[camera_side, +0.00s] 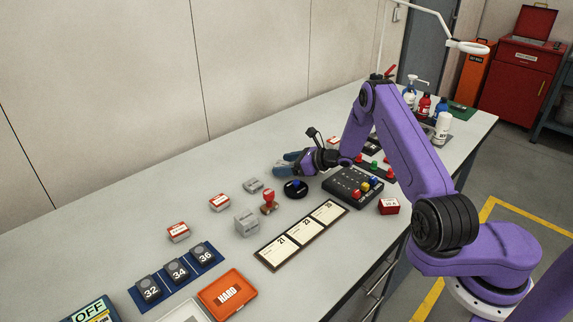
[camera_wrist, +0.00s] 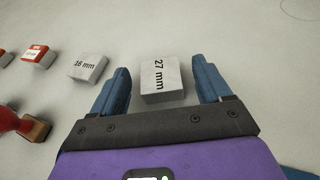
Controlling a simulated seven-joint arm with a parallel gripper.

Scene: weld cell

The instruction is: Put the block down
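A grey block marked "27 mm" (camera_wrist: 160,78) lies between the two blue fingers of my gripper (camera_wrist: 160,66) in the wrist view. The fingers are spread, with a visible gap on each side of the block. It appears to rest on the grey table, though its underside is hidden. In the side view my gripper (camera_side: 282,164) is low over the table, and I cannot make out the 27 mm block there. A second grey block marked "16 mm" (camera_wrist: 88,68) sits left of the left finger and shows in the side view (camera_side: 253,185).
A red-handled stamp (camera_side: 268,203), a black puck with a blue top (camera_side: 295,189) and a button box (camera_side: 355,187) stand near my gripper. Another grey block (camera_side: 247,221) and red-topped blocks (camera_side: 219,203) lie nearer the camera. The table toward the wall is clear.

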